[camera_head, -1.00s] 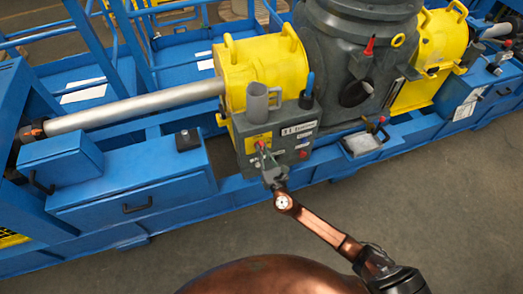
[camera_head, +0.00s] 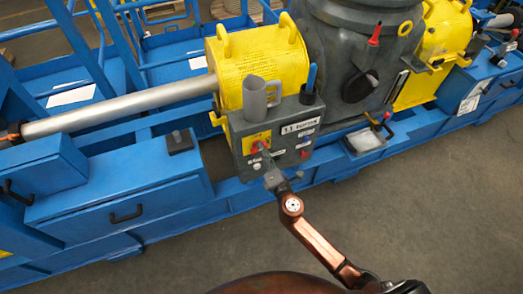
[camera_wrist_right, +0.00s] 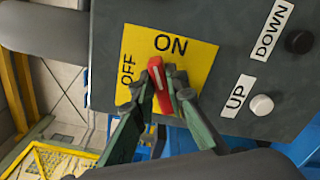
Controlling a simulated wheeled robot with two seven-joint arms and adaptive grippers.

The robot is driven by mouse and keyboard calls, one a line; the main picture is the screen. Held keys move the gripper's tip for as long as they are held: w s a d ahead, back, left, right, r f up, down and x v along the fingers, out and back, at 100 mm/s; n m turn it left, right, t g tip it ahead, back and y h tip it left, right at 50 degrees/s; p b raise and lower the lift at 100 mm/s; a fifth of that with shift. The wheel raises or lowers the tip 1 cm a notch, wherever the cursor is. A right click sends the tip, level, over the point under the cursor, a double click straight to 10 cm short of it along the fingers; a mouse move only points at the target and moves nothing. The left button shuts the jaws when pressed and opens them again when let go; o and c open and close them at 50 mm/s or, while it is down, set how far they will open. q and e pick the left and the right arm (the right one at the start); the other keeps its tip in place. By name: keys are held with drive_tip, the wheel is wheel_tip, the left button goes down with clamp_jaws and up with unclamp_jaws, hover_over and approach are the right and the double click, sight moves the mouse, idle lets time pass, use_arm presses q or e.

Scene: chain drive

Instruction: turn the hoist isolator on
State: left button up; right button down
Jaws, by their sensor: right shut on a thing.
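The hoist isolator is a red handle (camera_wrist_right: 160,86) on a yellow plate (camera_wrist_right: 202,58) marked ON and OFF. In the right wrist view its upper end points between the two words, close to the left of ON. In the head view the isolator (camera_head: 257,147) is on the front of a grey control box (camera_head: 288,133). My right gripper (camera_wrist_right: 162,92) is shut on the handle, one finger on each side. In the head view this gripper (camera_head: 266,163) reaches the box from below and partly covers the plate. My left gripper is not in view.
Black DOWN (camera_wrist_right: 299,41) and white UP (camera_wrist_right: 262,105) buttons sit right of the plate. A grey cup-like holder (camera_head: 256,97) and a blue-handled item (camera_head: 311,82) rise from the box. A yellow-covered drum (camera_head: 258,60) stands behind. The floor (camera_head: 430,210) in front is clear.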

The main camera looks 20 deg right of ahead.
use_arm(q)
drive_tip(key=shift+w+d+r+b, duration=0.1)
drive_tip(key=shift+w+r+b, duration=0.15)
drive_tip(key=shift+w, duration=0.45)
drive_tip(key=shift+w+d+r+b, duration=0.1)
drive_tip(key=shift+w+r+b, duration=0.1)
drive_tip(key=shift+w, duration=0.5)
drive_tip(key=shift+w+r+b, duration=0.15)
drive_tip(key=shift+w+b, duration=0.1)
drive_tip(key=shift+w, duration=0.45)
use_arm(e)
drive_tip(key=shift+f+m, duration=0.15)
drive_tip(key=shift+m, duration=1.15)
drive_tip(key=shift+f+m, duration=0.15)
drive_tip(key=shift+m, duration=1.45)
drive_tip(key=c, duration=1.9)
unclamp_jaws()
drive_tip(key=shift+c, duration=0.2)
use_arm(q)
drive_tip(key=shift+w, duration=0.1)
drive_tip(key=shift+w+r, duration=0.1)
use_arm(e)
drive_tip(key=s, duration=1.2)
drive_tip(key=shift+d, duration=0.25)
